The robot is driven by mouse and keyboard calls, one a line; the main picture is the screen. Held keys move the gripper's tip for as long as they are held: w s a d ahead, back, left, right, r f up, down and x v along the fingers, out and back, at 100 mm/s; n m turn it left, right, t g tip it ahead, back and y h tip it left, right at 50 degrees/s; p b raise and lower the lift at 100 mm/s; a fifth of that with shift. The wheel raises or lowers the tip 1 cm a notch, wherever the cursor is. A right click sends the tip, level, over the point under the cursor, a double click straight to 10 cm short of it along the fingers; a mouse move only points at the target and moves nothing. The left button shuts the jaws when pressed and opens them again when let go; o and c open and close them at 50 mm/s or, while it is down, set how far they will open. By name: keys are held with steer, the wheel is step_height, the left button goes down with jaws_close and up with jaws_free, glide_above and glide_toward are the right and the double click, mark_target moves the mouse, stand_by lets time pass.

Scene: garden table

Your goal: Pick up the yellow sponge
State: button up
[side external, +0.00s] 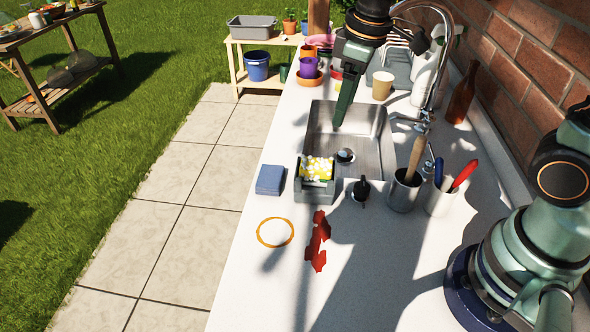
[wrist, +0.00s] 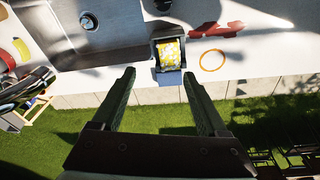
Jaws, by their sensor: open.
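The yellow sponge (side external: 317,168) has white patches and sits in a small dark grey holder (side external: 316,189) on the white counter, at the near-left corner of the sink. In the wrist view the sponge (wrist: 170,54) shows in its holder (wrist: 154,50), ahead of the fingertips and between their lines. My gripper (side external: 338,122) is raised over the sink, fingers pointing down, apart from the sponge. In the wrist view my gripper (wrist: 158,72) is open, with nothing between its two dark green fingers.
A metal sink (side external: 375,163) with a tall tap (side external: 432,75) lies behind the holder. A blue sponge-like block (side external: 270,180) lies left of the holder. A dark bottle stopper or knob (side external: 361,188) and utensil cups (side external: 404,192) stand right. Red spill (side external: 318,240) and orange ring (side external: 261,237) mark the counter in front.

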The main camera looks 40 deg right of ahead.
mark_target(316, 164)
steer(key=w+a+f+n, duration=0.1)
steer(key=f, duration=0.1)
steer(key=w+a+f+n+g, duration=0.1)
steer(key=w+a+f+n, duration=0.1)
steer(key=f, duration=0.1)
steer(key=shift+w+a+f+g, duration=0.1)
steer(key=shift+a+f+g, duration=0.05)
steer(key=shift+f+g, duration=0.2)
steer(key=shift+f, duration=4.35)
jaws_close()
steer(key=shift+r, duration=3.55)
